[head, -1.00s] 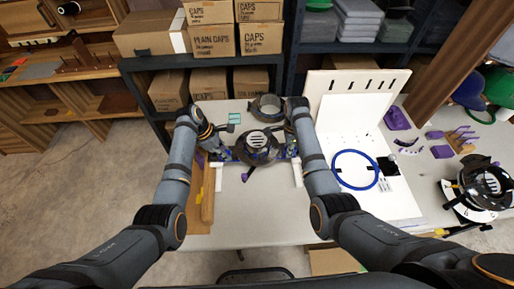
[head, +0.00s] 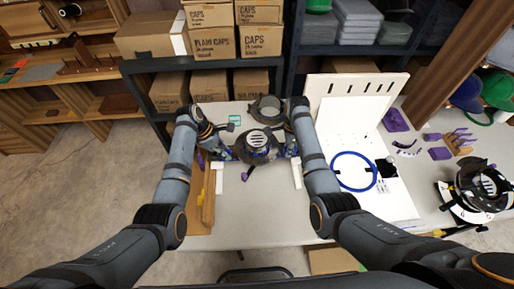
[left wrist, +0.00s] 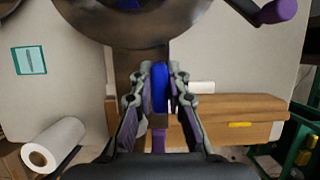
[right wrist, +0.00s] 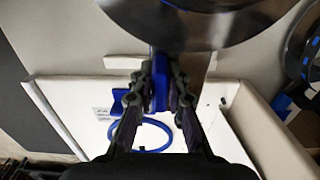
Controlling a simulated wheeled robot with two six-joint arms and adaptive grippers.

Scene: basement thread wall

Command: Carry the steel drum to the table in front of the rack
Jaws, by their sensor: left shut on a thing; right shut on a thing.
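The steel drum (head: 258,141), a dark round metal piece with a slotted top and blue parts below, is between my two grippers, over the pale table (head: 258,215) in front of the rack. My left gripper (head: 227,153) is shut on the blue grip at the drum's left side. My right gripper (head: 288,149) is shut on the blue grip at its right side. The drum's metal side also fills the top of the left wrist view (left wrist: 140,28) and the right wrist view (right wrist: 195,28). Whether the drum touches the table is unclear.
A second metal ring (head: 265,108) stands just behind the drum. The dark rack (head: 225,67) holds cardboard boxes at the back. A wooden beam (head: 208,195) lies left; a white board with a blue hoop (head: 354,171) stands right. The table's front middle is clear.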

